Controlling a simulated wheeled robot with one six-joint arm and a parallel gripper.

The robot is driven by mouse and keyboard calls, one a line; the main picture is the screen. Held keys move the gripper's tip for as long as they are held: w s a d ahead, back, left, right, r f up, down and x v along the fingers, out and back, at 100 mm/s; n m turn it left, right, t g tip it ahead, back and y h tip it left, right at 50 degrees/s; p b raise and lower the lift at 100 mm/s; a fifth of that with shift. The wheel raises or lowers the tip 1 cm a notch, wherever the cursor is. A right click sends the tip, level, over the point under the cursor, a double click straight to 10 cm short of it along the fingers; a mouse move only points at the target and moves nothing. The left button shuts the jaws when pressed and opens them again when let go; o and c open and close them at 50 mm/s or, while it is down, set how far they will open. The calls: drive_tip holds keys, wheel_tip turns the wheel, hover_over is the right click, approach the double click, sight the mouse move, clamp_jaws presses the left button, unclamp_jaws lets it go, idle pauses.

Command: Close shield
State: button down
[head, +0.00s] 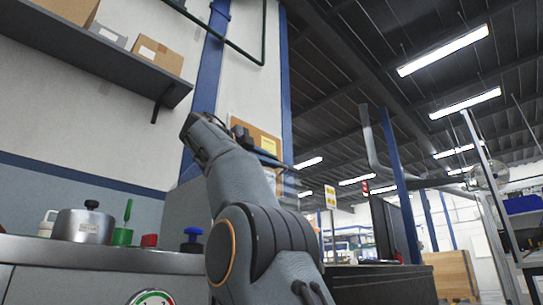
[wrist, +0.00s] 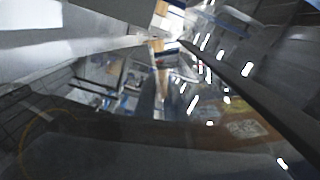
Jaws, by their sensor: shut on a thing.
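In the wrist view, a see-through, dark-tinted sheet that looks like the shield (wrist: 150,135) spans the lower part, with the room showing blurred through it. My gripper (wrist: 168,43) has a pale finger from the left and a dark finger from the right, their tips close together. It is shut on what seems to be part of the shield; the exact grasped spot is too blurred to tell. In the head view, my raised arm hides most of the gripper and the shield, so the shield's angle cannot be told.
In the head view, a metal counter (head: 110,251) at left holds a steel pot (head: 83,226), a green item (head: 123,236), a red block (head: 149,241) and a blue-topped item (head: 192,240). A shelf (head: 100,68) with boxes hangs above. A dark cabinet (head: 385,284) stands right of my arm.

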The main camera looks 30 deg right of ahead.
drive_tip(key=shift+f, duration=0.1)
idle(0.3)
drive_tip(key=c, duration=1.8)
unclamp_jaws()
drive_tip(key=shift+c, duration=0.2)
drive_tip(key=shift+a, duration=0.1)
drive_tip(key=v, duration=0.7)
drive_tip(key=shift+a, duration=0.3)
drive_tip(key=shift+s, duration=0.1)
drive_tip(key=shift+c, duration=0.4)
